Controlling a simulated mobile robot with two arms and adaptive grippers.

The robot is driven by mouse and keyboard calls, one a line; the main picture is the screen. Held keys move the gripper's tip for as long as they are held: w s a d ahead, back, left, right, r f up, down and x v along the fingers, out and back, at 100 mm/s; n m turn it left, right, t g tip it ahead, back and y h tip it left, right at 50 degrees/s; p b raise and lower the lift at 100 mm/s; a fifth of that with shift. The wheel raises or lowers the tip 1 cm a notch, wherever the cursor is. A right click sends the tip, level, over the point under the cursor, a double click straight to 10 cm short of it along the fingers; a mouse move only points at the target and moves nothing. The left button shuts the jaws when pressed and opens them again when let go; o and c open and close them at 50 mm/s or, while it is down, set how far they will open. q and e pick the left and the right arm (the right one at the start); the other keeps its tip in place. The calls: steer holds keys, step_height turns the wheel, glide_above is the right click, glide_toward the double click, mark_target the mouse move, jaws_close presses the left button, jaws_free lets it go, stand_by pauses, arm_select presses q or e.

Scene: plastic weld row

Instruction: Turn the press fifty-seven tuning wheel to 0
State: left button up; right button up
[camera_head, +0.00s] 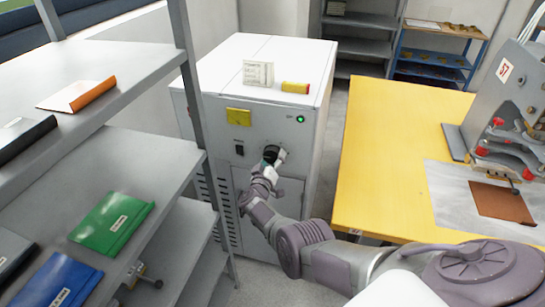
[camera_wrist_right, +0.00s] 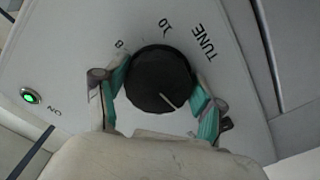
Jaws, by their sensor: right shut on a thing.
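The tuning wheel (camera_wrist_right: 158,75) is a round black knob on the front of a white cabinet (camera_head: 222,68). In the right wrist view its white pointer line slants to the lower right, away from the printed marks, which include a "10" and "TUNE" above it. In the head view the right gripper (camera_head: 271,165) reaches the cabinet front and partly covers the wheel. My left gripper is not in view.
A press (camera_head: 508,95) labelled 57 stands on the yellow table (camera_head: 385,150) at the right. A grey shelf (camera_head: 150,150) with coloured binders stands close on the left. A green ON lamp (camera_head: 300,119) glows on the cabinet. A yellow object (camera_head: 295,87) lies on top.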

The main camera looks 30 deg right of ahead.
steer(key=n, duration=0.4)
steer(key=shift+n+p, duration=0.3)
steer(key=shift+s+r+n, duration=0.1)
steer(key=shift+r+n, duration=0.05)
steer(key=shift+n, duration=1.75)
steer(key=o, duration=1.1)
steer(key=shift+r, duration=0.2)
